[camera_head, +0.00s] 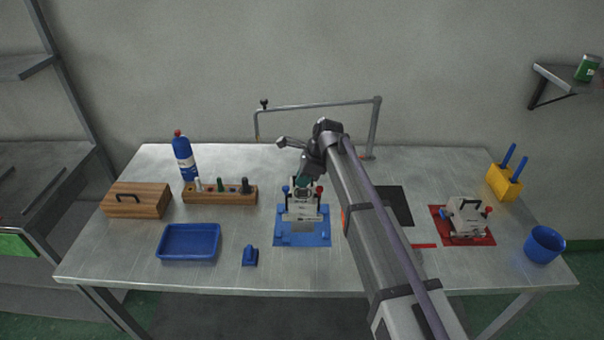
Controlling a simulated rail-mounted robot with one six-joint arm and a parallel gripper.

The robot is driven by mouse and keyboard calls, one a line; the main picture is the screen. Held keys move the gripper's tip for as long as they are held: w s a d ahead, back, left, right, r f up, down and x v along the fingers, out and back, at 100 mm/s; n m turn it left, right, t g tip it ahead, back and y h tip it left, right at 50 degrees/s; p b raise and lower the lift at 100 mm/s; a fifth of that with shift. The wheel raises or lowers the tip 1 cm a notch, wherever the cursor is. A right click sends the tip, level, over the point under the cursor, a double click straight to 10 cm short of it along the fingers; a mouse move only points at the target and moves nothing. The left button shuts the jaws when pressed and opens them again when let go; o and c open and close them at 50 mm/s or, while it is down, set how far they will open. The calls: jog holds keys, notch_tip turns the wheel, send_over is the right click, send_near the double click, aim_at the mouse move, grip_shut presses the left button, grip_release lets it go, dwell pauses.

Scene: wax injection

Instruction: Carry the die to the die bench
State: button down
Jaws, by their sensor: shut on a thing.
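My gripper (304,179) is at the middle of the metal bench, shut on a grey-white die (303,208) with a blue knob on its left and a red knob on its right. The die is over a blue plate (284,238); I cannot tell whether it touches it. My gripper and wrist hide part of its top. A second grey-white die (467,217) with a dark handle sits on a red plate (484,239) at the right of the bench.
My arm crosses the bench and partly covers a black mat (396,204). A blue tray (189,243), small blue object (250,255), wooden rack (220,197), wooden box (136,200) and blue bottle (184,157) stand left. A yellow holder (505,182) and blue cup (544,245) stand right.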

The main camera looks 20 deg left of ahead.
aim_at(303, 192)
jog(key=shift+a, duration=0.15)
notch_tip(303, 192, down, 6)
jog(key=b, duration=0.6)
jog(key=shift+r, duration=0.1)
jog(key=shift+f+b, duration=1.05)
jog(key=shift+f, duration=0.05)
dwell(1.4)
jog(key=c, duration=1.1)
grip_release()
jog(key=shift+r, duration=0.1)
jog(key=p+v, duration=1)
jog(key=shift+d+r, duration=0.25)
jog(key=shift+r, duration=0.1)
